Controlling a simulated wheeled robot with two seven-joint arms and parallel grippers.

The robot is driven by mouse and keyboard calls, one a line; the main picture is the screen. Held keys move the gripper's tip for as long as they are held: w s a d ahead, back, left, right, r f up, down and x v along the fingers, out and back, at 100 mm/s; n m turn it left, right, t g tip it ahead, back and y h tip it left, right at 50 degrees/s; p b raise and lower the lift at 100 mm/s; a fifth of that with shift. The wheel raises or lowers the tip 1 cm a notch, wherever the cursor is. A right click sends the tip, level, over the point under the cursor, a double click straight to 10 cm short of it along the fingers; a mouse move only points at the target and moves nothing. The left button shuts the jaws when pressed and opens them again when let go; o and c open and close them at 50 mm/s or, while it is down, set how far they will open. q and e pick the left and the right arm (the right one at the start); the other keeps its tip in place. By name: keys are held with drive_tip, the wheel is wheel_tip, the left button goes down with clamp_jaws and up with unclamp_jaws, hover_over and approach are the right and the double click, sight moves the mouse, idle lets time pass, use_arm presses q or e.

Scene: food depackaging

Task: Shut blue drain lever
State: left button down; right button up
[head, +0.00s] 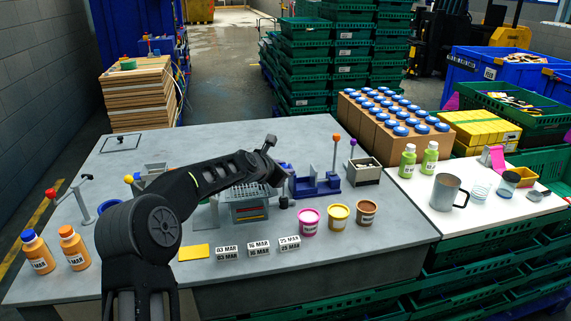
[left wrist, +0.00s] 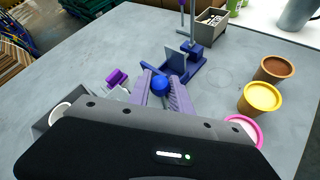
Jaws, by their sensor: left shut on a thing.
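The blue ball knob (left wrist: 160,84) of a lever sits between the two pale purple fingers of my left gripper (left wrist: 161,92) in the left wrist view. The fingers are shut on the knob. The lever's shaft below the knob is mostly hidden by the gripper body. In the head view my left arm reaches across the table to the grey drain rack (head: 250,207), and its wrist covers the lever. My right gripper is in neither view.
A blue fixture (head: 316,185) stands just right of the rack, with a grey bin (head: 363,172) beyond it. Pink, yellow (head: 338,217) and brown tubs and date blocks (head: 258,249) line the front. Orange bottles (head: 73,247) stand at left. The table's back left is fairly clear.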

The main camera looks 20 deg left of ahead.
use_arm(q)
drive_tip(key=shift+w+a, duration=0.35)
drive_tip(key=c, duration=1.2)
unclamp_jaws()
drive_tip(key=b+v, duration=0.2)
drive_tip(key=v, duration=0.5)
drive_tip(key=shift+s+r, duration=0.15)
drive_tip(key=shift+s, duration=0.2)
